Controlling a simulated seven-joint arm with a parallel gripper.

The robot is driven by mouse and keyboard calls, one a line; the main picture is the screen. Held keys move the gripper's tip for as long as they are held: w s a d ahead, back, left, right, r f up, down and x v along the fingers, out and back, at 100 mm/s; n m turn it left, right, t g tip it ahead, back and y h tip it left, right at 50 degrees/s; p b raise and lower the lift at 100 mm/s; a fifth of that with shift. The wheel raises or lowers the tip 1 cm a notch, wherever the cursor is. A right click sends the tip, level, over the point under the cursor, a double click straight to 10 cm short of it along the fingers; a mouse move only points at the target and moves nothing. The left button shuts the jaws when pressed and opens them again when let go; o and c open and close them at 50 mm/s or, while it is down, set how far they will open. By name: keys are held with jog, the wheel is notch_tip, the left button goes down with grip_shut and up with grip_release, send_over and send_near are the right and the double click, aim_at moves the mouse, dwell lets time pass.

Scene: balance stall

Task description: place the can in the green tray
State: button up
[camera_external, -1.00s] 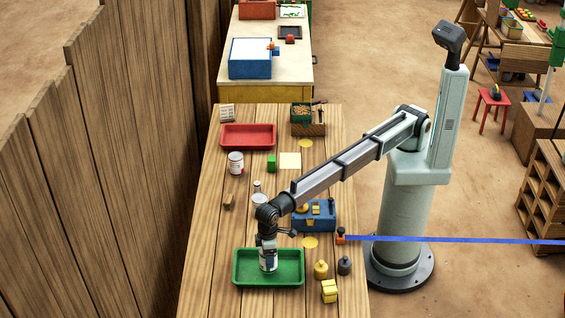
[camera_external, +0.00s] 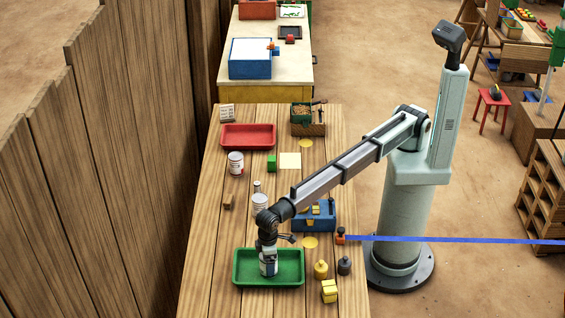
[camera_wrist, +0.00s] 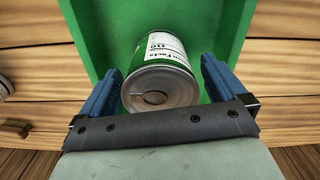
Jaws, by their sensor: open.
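A can (camera_external: 268,267) with a white label stands in the green tray (camera_external: 237,280) at the near end of the wooden table. My gripper (camera_external: 268,254) points down over it. In the wrist view, the can (camera_wrist: 162,82) shows its grey metal end between my two blue fingers (camera_wrist: 162,85). The fingers are open, with a small gap on the right. The green tray (camera_wrist: 232,25) lies beneath and around it. The can's base is hard to make out.
A blue box (camera_external: 322,221), weights (camera_external: 321,270) and a yellow block (camera_external: 329,291) sit to the right. A blue strap (camera_external: 450,239) crosses at right.

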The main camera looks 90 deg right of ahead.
notch_tip(320, 180, up, 12)
jog(key=shift+r, duration=0.15)
dwell(0.6)
dwell(0.3)
